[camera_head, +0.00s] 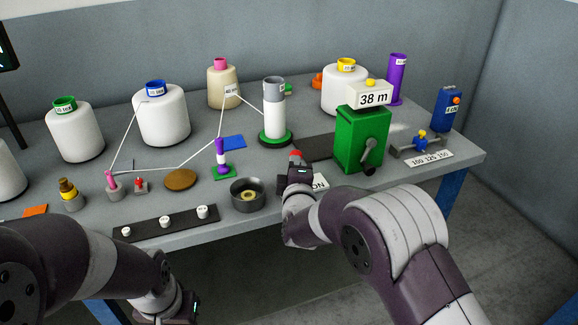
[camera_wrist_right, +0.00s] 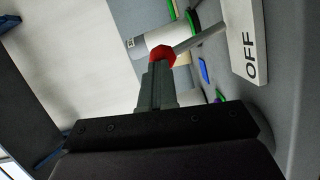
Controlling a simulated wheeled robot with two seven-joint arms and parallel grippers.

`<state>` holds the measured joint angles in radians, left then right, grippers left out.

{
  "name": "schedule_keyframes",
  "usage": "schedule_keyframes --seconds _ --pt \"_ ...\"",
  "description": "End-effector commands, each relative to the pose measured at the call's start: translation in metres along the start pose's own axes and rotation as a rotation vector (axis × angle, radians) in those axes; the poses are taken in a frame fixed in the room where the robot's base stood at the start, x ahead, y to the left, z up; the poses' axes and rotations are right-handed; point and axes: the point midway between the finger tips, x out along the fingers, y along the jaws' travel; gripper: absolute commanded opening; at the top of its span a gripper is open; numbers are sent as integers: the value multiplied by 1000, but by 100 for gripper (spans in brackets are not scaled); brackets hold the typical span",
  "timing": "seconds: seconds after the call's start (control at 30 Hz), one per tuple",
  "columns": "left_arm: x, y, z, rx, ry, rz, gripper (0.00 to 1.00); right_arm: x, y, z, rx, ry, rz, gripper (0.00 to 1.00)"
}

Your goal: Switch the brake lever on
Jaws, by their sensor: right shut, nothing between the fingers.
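The brake lever has a red knob (camera_head: 295,155), seen just beyond my right gripper (camera_head: 297,168) at the table's front. In the right wrist view the red knob (camera_wrist_right: 162,56) sits at the tips of my closed right fingers (camera_wrist_right: 158,80). A thin grey rod runs from the knob to the upper right, beside a white plate marked OFF (camera_wrist_right: 245,45). I cannot tell whether the fingertips touch the knob. In the head view the ON end of a label (camera_head: 319,182) shows right of my gripper, which hides the lever's base. My left gripper (camera_head: 175,312) is partly cut off at the bottom edge.
A green box with a crank (camera_head: 360,140) and a 38 m display stands right of my right gripper. A dark round bowl (camera_head: 248,195) is close on the left. White yarn bobbins (camera_head: 162,117) stand behind, with thread strung between posts. The floor in front is free.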

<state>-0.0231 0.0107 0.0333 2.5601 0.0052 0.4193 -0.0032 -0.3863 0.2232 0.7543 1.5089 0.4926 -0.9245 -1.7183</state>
Motion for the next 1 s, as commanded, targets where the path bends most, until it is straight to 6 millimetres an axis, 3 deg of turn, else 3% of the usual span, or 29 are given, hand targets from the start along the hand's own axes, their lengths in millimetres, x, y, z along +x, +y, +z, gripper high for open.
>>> schedule_keyframes --seconds 0.2,0.57,1.0 --pt "-15 0 -2 0 0 0 0 6 11 17 188 -1 -60 0" --pt "-17 0 -2 0 0 0 0 12 12 36 430 2 -139 0" --pt "-17 0 -2 0 0 0 0 15 11 43 436 3 -141 0"
